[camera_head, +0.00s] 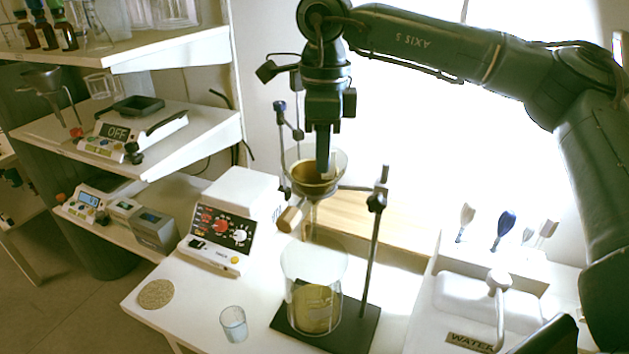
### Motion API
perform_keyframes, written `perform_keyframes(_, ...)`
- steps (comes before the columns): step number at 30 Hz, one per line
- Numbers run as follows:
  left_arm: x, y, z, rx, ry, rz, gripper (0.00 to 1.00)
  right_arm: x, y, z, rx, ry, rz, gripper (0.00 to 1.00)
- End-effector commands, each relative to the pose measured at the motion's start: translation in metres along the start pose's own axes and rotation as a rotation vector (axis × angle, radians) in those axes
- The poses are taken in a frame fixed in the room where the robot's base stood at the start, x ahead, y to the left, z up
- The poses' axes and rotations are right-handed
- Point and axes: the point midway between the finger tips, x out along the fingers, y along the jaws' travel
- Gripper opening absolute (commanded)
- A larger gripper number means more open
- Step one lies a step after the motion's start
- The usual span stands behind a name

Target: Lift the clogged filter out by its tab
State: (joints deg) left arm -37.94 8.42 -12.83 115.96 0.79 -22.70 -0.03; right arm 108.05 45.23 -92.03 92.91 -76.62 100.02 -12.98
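A glass funnel (337,187) sits in a ring on the lab stand (372,250). Brown material shows inside its bowl, seemingly the clogged filter (305,173); I cannot make out a separate tab. My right gripper (323,172) points straight down, with its fingertips inside the funnel's mouth at the brown material. The fingers overlap from this angle, so whether they are open, shut or holding the filter's edge is unclear. Below the funnel, a glass beaker (300,262) with yellow-brown contents stands on the stand's dark base. My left gripper is out of view.
A control box with a red-dialled panel (222,228) stands left of the stand. A small glass (233,323) and a round tan disc (156,294) lie in front. A sink with a tap (498,290) is at right. Shelves with instruments stand at left.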

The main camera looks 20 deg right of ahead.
Motion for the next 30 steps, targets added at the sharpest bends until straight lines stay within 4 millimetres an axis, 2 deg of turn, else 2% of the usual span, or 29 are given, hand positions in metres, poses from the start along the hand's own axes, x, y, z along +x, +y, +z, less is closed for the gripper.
perform_keyframes(1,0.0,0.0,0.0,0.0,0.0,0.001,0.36,0.0,0.0,0.0,0.0,0.0,0.0,0.13)
perform_keyframes(6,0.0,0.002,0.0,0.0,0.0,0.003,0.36,0.0,0.0,0.0,0.0,0.0,0.0,0.0)
perform_keyframes(17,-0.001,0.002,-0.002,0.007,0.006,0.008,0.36,-0.003,0.0,0.001,0.0,-0.001,-0.001,0.0)
perform_keyframes(20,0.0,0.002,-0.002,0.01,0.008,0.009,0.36,-0.014,-0.001,0.001,0.0,-0.001,-0.002,0.0)
perform_keyframes(30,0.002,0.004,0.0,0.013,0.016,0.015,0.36,-0.08,0.0,0.001,-0.002,-0.002,-0.002,0.0)
